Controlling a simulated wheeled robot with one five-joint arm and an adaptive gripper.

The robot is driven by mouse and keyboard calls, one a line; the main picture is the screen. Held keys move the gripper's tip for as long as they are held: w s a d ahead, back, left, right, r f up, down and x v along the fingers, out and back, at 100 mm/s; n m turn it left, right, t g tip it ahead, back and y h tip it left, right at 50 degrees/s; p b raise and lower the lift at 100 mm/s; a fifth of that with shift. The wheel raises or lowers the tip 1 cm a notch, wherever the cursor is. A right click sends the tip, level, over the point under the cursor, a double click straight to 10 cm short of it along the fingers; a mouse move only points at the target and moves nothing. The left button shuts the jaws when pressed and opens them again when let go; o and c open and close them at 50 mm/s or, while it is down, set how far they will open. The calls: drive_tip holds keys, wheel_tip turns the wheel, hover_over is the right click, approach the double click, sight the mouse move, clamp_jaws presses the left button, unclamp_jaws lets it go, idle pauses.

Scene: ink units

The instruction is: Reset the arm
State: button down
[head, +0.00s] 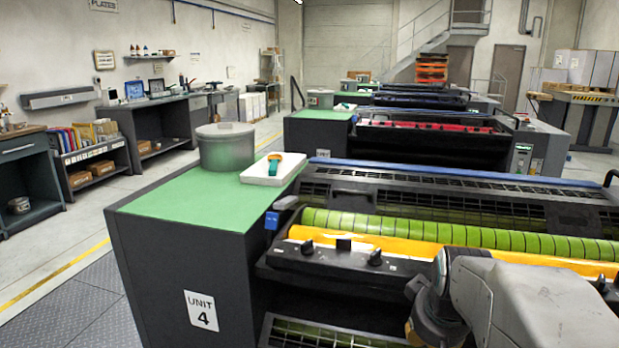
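My arm's grey and dark links show at the lower right, in front of the press marked Unit 4. The arm reaches in from the right edge and bends downward near the press's front. My gripper's fingers are not visible; the arm's far end runs down toward the bottom edge. I cannot tell what, if anything, the gripper holds.
A green-topped cabinet (165,203) bears a round grey tin (226,148) and a white tray (258,178) holding a teal and orange item (274,162). The press has a green-yellow roller (440,232) and black knobs. Open floor (60,235) lies left.

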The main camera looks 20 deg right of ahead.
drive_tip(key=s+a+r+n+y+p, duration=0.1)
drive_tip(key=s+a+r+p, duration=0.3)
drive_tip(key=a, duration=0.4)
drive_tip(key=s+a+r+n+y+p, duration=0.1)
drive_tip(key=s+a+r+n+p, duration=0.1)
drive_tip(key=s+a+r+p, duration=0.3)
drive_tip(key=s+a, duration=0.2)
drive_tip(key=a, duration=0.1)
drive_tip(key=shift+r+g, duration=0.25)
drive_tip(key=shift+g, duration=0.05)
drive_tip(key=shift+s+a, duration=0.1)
